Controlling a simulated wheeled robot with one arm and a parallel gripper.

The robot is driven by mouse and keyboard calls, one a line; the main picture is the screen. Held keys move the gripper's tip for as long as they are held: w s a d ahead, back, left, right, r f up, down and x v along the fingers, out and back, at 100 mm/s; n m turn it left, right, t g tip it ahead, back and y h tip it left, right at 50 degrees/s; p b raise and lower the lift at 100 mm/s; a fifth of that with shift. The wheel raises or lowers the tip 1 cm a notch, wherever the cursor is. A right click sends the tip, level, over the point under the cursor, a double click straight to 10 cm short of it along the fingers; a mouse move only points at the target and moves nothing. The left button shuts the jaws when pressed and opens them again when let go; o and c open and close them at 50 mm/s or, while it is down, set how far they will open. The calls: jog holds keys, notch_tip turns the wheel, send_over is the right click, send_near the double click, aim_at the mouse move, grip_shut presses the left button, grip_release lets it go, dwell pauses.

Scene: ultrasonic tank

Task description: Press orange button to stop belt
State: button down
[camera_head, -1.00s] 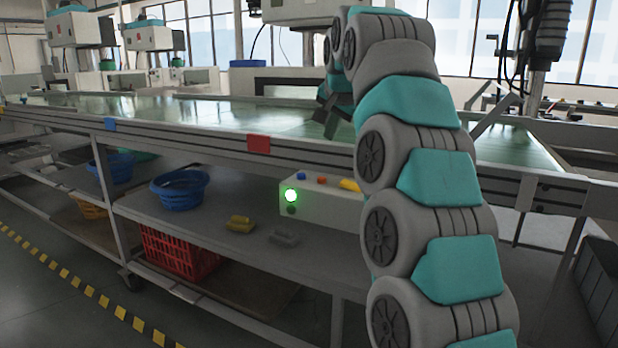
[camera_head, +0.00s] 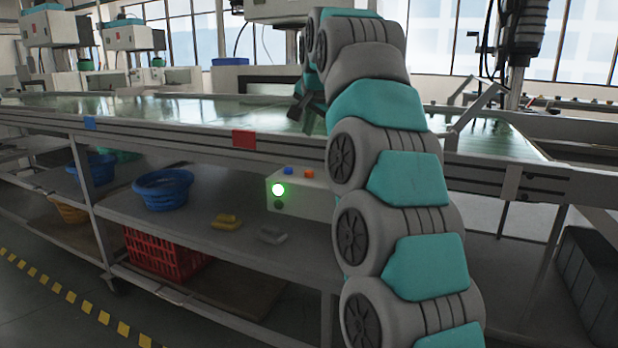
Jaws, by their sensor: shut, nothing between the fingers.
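The orange button (camera_head: 308,174) is on top of a white control box (camera_head: 300,200), which stands on the shelf under the belt. A blue button (camera_head: 288,171) is to its left, and a lit green lamp (camera_head: 278,190) is on the box's front. My arm hides the right part of the box. My gripper (camera_head: 302,112) is dark and small in view, above the belt (camera_head: 200,108) and higher than the box. It is shut and empty, apart from the orange button.
Blue baskets (camera_head: 163,190), a yellow item (camera_head: 227,222) and a grey item (camera_head: 271,235) sit on the shelf left of the box. A red crate (camera_head: 165,255) is below. The belt's front rail, with a red tag (camera_head: 243,139), runs above the box.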

jog(key=b, duration=0.6)
send_over(309, 178)
notch_tip(309, 178, down, 7)
jog(key=shift+s+r, duration=0.1)
jog(key=shift+s, duration=0.05)
jog(key=shift+f, duration=0.2)
dwell(1.3)
jog(key=shift+f, duration=0.3)
jog(key=shift+f+b, duration=0.4)
jog(key=shift+b, duration=0.1)
dwell(0.6)
jog(key=shift+r, duration=0.15)
jog(key=shift+r+p, duration=0.75)
notch_tip(309, 178, up, 5)
jog(key=p, duration=0.4)
jog(key=shift+p, duration=0.3)
